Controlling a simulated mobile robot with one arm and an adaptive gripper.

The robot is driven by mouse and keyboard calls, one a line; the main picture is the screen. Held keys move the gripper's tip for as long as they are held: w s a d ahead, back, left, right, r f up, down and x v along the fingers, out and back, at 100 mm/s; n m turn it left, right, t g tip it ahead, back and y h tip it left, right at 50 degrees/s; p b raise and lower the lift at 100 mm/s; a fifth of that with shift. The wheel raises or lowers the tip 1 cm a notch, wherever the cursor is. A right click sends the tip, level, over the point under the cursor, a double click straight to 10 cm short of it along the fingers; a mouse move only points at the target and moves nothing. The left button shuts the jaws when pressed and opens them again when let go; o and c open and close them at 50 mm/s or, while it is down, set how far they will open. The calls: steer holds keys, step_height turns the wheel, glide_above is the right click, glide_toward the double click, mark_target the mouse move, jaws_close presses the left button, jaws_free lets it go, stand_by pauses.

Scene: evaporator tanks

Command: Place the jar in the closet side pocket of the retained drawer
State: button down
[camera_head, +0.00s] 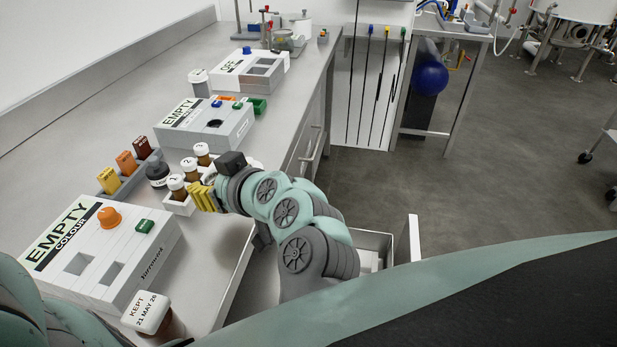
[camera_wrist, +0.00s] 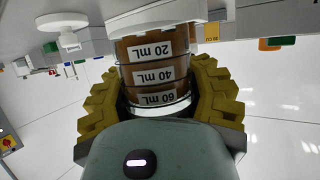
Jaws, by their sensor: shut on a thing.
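My gripper (camera_head: 203,197), with yellow ribbed fingers, is over the bench beside a group of small amber jars with white caps. In the wrist view my gripper (camera_wrist: 155,100) is shut around an amber jar (camera_wrist: 155,72) marked 20, 40 and 60 mL, with the picture upside down. I cannot tell which jar of the head view this is. Another jar (camera_head: 147,312), with a white lid reading KEPT 21 MAY 26, stands at the front of the bench. An open drawer (camera_head: 413,238) shows below the bench at the right; my arm hides much of it, and its pockets are unclear.
A near box marked EMPTY COLOUR (camera_head: 150,250) and a second EMPTY box (camera_head: 235,128) stand on the bench. Yellow, orange and brown blocks (camera_head: 126,161) and a black-capped jar (camera_head: 157,173) stand near the gripper.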

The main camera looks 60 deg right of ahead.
steer(key=shift+w, duration=0.35)
steer(key=shift+w+d+f, duration=0.1)
steer(key=shift+w+f, duration=0.15)
steer(key=shift+f, duration=0.2)
steer(key=shift+w+d+f, duration=0.1)
steer(key=shift+w+f, duration=0.15)
steer(key=shift+f, duration=0.2)
steer(key=shift+s+f, duration=0.1)
steer(key=shift+f, duration=0.6)
steer(key=shift+f, duration=0.2)
steer(key=shift+c, duration=1.7)
jaws_free()
steer(key=shift+a+f+b, duration=0.1)
steer(key=shift+b, duration=0.2)
